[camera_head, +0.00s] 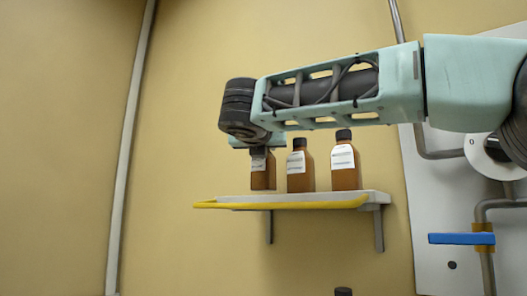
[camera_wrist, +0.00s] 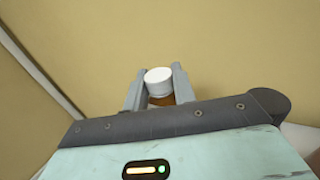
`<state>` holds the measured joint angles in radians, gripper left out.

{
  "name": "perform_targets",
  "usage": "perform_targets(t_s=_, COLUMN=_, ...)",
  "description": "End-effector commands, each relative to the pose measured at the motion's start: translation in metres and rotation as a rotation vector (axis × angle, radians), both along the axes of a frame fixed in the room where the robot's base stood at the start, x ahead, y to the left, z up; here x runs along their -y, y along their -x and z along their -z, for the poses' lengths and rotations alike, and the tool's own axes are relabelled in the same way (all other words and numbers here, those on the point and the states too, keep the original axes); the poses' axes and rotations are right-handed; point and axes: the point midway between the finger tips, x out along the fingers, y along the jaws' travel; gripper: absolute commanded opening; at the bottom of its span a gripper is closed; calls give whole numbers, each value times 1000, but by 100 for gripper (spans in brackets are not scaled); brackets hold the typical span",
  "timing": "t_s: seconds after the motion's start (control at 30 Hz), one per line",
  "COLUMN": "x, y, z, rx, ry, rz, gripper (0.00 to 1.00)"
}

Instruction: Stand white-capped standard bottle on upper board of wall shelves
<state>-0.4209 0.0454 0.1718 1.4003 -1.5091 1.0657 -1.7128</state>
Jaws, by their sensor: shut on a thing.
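The white-capped bottle (camera_head: 262,179) is brown with a label and stands upright at the left of the shelf board (camera_head: 290,199) in the head view. Its base is at the board's top surface; I cannot tell whether it touches. My gripper (camera_head: 261,158) is above and around its neck, shut on it, and hides its cap there. In the wrist view the white cap (camera_wrist: 158,75) sits between the two fingers of my gripper (camera_wrist: 156,88), with a little brown glass below it.
Two brown dark-capped bottles, one in the middle (camera_head: 300,172) and one at right (camera_head: 345,167), stand on the same board. The board has a yellow front edge. A dark cap (camera_head: 343,292) shows lower down. Pipes and a blue handle (camera_head: 462,239) are at right.

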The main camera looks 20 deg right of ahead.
Motion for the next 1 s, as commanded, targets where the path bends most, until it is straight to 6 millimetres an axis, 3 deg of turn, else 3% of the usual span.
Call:
perform_targets(t_s=0.1, x=0, y=0, z=11, rx=0, ry=1, rz=-1, gripper=0)
perform_targets(t_s=0.47, x=0, y=0, z=15, rx=1, ry=0, rz=-1, gripper=0)
perform_targets(t_s=0.5, x=0, y=0, z=14, rx=0, ry=-1, rz=-1, gripper=37)
perform_targets(t_s=0.53, x=0, y=0, z=14, rx=0, ry=-1, rz=0, gripper=45)
perform_targets(t_s=0.87, x=0, y=0, z=12, rx=0, ry=0, rz=0, gripper=48)
perform_targets(t_s=1.0, x=-7, y=12, z=15, rx=1, ry=0, rz=-3, gripper=48)
